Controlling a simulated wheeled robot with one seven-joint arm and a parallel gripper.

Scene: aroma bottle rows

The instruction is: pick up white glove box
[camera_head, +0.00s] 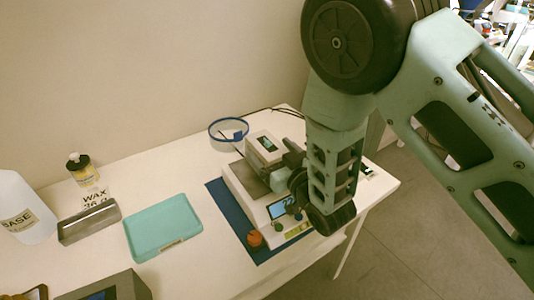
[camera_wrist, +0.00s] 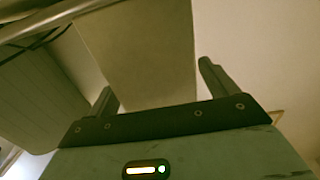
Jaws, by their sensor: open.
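A small white box (camera_head: 262,146) with a dark greenish patch stands at the back of the white machine on the table; I take it for the glove box, but cannot be sure. My gripper (camera_head: 276,170) is low over the machine, close in front of this box, and its dark wrist hides part of the machine. In the wrist view my gripper (camera_wrist: 156,80) is open, with one finger at each side. A pale flat-faced box (camera_wrist: 140,50) fills the view between and beyond the fingers. I cannot tell whether either finger touches it.
The white machine (camera_head: 240,185) with a blue screen sits on a blue mat (camera_head: 217,190). The table's right edge is near my arm.

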